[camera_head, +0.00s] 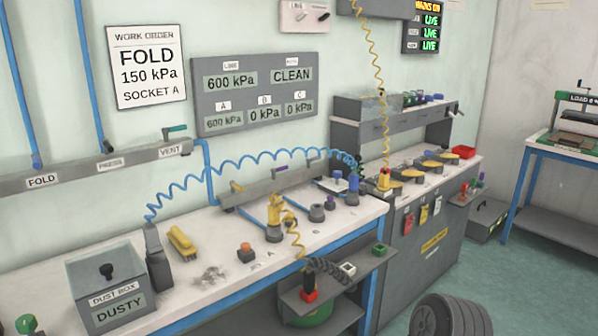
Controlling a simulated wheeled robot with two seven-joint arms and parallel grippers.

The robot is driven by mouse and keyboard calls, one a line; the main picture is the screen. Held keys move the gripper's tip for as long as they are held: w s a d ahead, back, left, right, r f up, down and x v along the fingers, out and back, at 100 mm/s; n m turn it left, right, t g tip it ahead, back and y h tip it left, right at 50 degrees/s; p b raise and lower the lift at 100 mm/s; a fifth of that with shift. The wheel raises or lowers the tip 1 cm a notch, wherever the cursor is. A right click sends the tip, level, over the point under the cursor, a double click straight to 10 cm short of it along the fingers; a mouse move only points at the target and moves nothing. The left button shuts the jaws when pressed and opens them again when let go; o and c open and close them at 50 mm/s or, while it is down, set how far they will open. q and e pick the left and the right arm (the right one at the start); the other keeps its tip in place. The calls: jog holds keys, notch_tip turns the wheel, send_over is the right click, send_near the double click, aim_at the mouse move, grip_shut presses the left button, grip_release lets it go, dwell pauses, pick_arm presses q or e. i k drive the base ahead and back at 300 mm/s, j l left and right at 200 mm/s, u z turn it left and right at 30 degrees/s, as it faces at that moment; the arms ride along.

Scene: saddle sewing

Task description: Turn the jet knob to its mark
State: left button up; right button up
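No knob carries a readable "jet" label, so I cannot tell which one is the jet knob, and no mark can be made out. A dark upright tool (156,258) stands beside the dust box, at the end of a coiled blue hose (240,160). Neither of my grippers is in view.
The gauge board (255,92) reads line 600 kPa, A 600, B and C 0, and CLEAN. The work order (147,66) reads FOLD, 150 kPa, socket A. A yellow brush-like object (182,243) and an orange-topped block (245,254) lie on the bench (205,280). A low shelf (335,294) juts out in front.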

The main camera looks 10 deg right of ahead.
aim_at(338, 174)
jog(key=i+l+u, duration=0.1)
jog(key=u, duration=0.3)
jog(key=l+u, duration=0.55)
jog(key=u, duration=0.3)
jog(key=l+u, duration=0.15)
jog(key=l, duration=0.25)
jog(key=k+l+u, duration=0.1)
jog(key=l, duration=0.3)
jog(key=l+u, duration=0.15)
jog(key=l, duration=0.25)
jog(key=k+l+u, duration=0.1)
jog(key=l, duration=0.3)
jog(key=k+l+u, duration=0.15)
jog(key=l, duration=0.25)
jog(key=k+l+u, duration=0.15)
jog(key=l, duration=0.2)
jog(key=k+l+u, duration=0.1)
jog(key=l, duration=0.25)
jog(key=k+l, duration=0.2)
jog(key=l, duration=0.2)
jog(key=k+l, duration=0.15)
jog(key=l, duration=0.25)
jog(key=k+l, duration=0.2)
jog(key=l, duration=0.2)
jog(key=k+l, duration=0.15)
jog(key=l, duration=0.25)
jog(key=k+l, duration=0.2)
jog(key=l, duration=0.2)
